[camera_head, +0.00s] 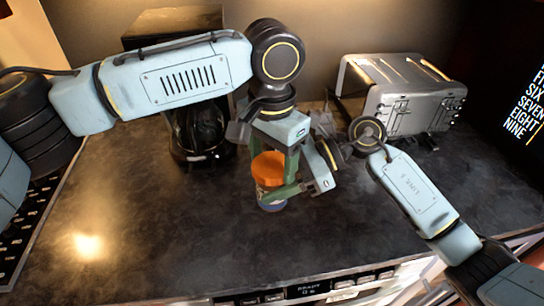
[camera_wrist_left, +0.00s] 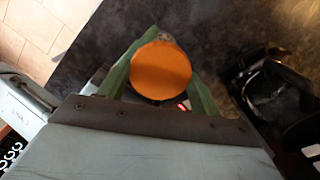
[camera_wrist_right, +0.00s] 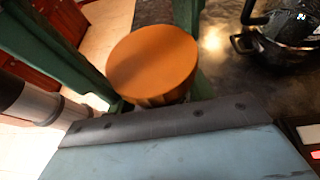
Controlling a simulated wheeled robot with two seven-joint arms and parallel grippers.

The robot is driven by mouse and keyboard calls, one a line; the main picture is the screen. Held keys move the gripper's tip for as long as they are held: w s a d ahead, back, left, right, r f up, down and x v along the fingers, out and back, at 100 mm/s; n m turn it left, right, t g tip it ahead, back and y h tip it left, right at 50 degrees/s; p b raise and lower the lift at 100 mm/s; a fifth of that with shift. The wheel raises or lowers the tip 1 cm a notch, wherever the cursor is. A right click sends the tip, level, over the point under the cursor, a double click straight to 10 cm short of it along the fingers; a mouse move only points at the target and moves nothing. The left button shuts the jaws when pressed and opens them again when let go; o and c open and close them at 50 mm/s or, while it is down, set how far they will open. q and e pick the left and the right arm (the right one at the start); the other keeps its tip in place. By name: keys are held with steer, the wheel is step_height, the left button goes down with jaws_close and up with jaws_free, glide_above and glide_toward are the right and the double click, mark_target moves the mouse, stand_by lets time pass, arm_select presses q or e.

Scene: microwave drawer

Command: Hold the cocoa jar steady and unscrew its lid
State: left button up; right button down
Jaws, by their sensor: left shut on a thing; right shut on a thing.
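The cocoa jar (camera_head: 272,204) stands upright on the dark counter with its orange lid (camera_head: 268,167) on top. The lid also shows face-on in the left wrist view (camera_wrist_left: 161,71) and from above in the right wrist view (camera_wrist_right: 152,62). My left gripper (camera_head: 272,168) comes down from above, its green fingers shut on the lid. My right gripper (camera_head: 280,192) comes in from the right, below the lid, shut on the jar body. Much of the body is hidden behind the fingers, and the right fingertips are mostly hidden by the lid in the right wrist view.
A silver toaster (camera_head: 405,98) stands at the back right. A black coffee maker (camera_head: 198,130) stands behind the jar to the left, under my left arm. An appliance panel (camera_head: 310,290) runs along the counter's front edge. The counter left and right of the jar is clear.

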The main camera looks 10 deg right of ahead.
mark_target(272, 164)
arm_select(q)
steer(key=shift+r, duration=0.1)
steer(key=shift+r, duration=1)
